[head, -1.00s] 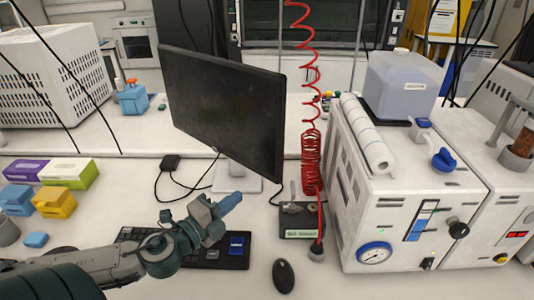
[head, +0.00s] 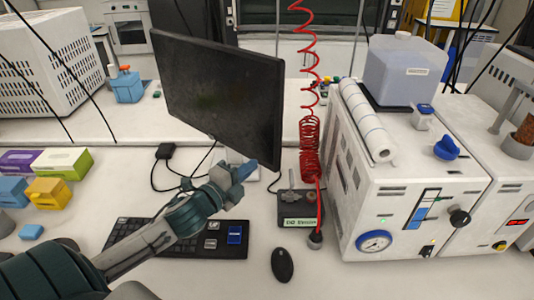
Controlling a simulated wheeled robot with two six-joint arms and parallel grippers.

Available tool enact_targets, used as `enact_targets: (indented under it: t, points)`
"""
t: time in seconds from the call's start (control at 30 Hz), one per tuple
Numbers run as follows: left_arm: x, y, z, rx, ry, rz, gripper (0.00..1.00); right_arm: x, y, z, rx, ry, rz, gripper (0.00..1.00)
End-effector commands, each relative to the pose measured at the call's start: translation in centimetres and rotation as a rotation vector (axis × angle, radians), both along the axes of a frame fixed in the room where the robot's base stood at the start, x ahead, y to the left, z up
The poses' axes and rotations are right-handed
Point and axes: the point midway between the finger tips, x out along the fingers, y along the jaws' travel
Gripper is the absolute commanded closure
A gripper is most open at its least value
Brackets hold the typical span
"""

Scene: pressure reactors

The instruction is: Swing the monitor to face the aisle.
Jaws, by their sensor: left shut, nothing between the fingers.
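The monitor (head: 215,95) is a dark flat screen on a white stand, turned at an angle with its right edge nearer me. Its stand (head: 240,168) is mostly hidden behind my left gripper. My right gripper is not in view.
A black keyboard (head: 130,232) lies under my left arm, and a mouse (head: 282,265) lies right of it. A small device (head: 298,208) with a red coiled hose (head: 311,150) stands right of the monitor. A white instrument (head: 400,205) fills the right. Boxes (head: 62,163) sit left.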

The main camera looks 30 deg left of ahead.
Motion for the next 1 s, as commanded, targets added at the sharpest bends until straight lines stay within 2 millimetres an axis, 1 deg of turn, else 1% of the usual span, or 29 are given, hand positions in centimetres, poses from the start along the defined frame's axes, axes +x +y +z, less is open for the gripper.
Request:
enact_targets:
  t: [0.03, 0.17, 0.4, 0.6, 0.73, 1.0]
  points:
    - [0.6, -0.1, 0.2, -0.006, -0.003, 0.001, 1.00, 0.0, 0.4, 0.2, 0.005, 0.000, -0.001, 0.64]
    - [2.1, -0.2, 0.2, -0.007, -0.002, 0.002, 1.00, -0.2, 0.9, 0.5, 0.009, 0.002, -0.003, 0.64]
    - [5.0, -0.7, 0.3, -0.006, -0.002, 0.000, 1.00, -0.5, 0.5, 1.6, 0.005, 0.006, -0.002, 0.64]
    - [6.7, -1.0, 0.2, -0.002, -0.002, -0.001, 1.00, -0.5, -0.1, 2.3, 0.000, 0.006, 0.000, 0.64]
    - [7.2, -1.0, 0.1, 0.000, -0.001, -0.002, 1.00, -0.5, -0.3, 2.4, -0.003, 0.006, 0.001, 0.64]
    - [7.2, -1.0, 0.0, 0.001, -0.001, -0.002, 1.00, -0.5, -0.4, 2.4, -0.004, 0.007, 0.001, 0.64]
